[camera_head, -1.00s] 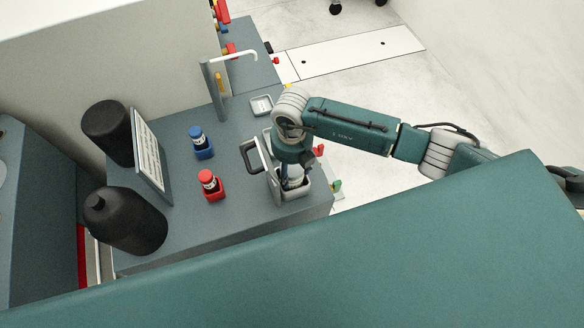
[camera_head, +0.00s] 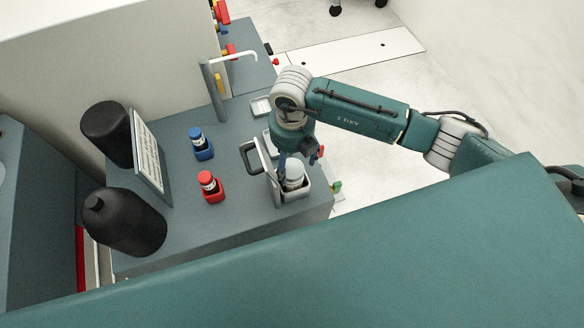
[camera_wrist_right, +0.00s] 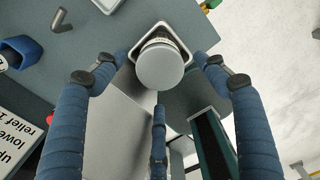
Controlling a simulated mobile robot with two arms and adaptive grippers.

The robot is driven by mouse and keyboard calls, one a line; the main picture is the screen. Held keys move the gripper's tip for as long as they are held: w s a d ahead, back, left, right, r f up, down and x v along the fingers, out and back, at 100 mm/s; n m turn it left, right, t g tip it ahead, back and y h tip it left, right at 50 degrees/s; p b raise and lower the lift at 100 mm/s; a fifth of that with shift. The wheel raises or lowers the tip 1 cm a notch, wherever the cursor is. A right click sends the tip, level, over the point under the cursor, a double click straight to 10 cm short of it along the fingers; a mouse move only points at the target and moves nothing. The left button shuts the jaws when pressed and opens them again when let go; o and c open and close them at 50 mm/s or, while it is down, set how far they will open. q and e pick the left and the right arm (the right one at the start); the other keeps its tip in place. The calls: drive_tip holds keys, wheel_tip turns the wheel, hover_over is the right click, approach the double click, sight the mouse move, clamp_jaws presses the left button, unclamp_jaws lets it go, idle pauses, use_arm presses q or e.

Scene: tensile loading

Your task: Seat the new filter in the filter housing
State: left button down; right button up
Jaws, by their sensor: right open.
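The filter (camera_head: 294,174), a white cylinder with a rounded top, stands in the grey square filter housing (camera_head: 297,195) near the right edge of the bench. The right wrist view shows the filter's pale round cap (camera_wrist_right: 160,66) from above, inside the housing's rim (camera_wrist_right: 207,42). How deep it sits I cannot tell. The housing's lid (camera_head: 268,172) stands open on the left side. My right gripper (camera_head: 296,158) is above and slightly behind the filter. Its blue fingers (camera_wrist_right: 160,75) are spread apart and clear of the cap. My left gripper is not in view.
Two black bottles (camera_head: 124,220) and a text board (camera_head: 150,155) are farther left. A small square tray (camera_head: 261,106) lies behind. Bench surface (camera_head: 180,225) is free in front.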

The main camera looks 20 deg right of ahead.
wheel_tip(320, 180, up, 6)
drive_tip(key=shift+r+b, duration=0.2)
drive_tip(key=shift+b, duration=0.1)
drive_tip(key=shift+s, duration=0.1)
idle(0.4)
